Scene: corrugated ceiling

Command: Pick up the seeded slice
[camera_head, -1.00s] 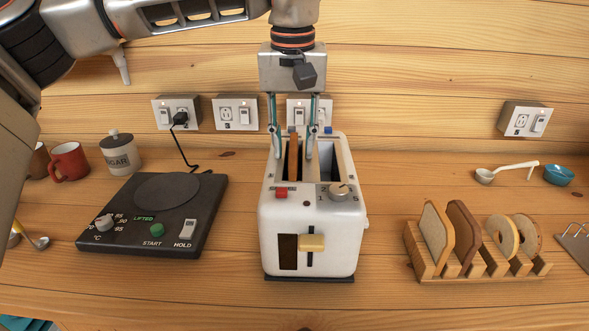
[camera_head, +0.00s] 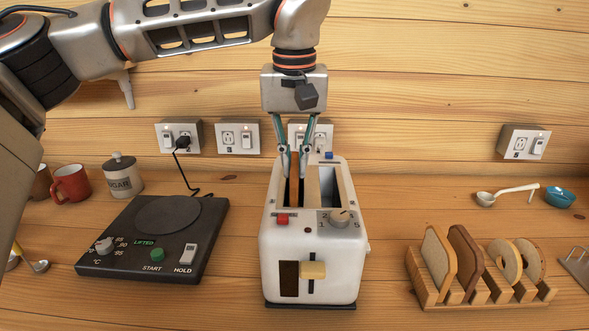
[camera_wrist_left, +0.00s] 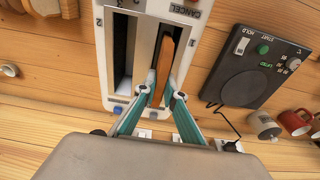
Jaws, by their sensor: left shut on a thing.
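The white toaster (camera_head: 338,243) stands in the middle of the counter with two open slots. A brown slice (camera_head: 295,167) stands upright in its left slot; it also shows in the left wrist view (camera_wrist_left: 167,62). I cannot make out seeds on it. My left gripper (camera_head: 294,172) points straight down over that slot, its fingers shut on the slice from both sides. In the left wrist view the fingertips (camera_wrist_left: 162,86) sit on either side of the slice, whose lower part is hidden in the slot. The right slot looks empty. My right gripper is out of view.
A wooden rack (camera_head: 425,290) at right holds a pale slice (camera_head: 437,256), a brown slice (camera_head: 465,257) and two ring-shaped pieces. A black hot plate (camera_head: 125,265) stands left, with a sugar jar (camera_head: 122,177) and red mug (camera_head: 71,184) behind. Outlets line the wall.

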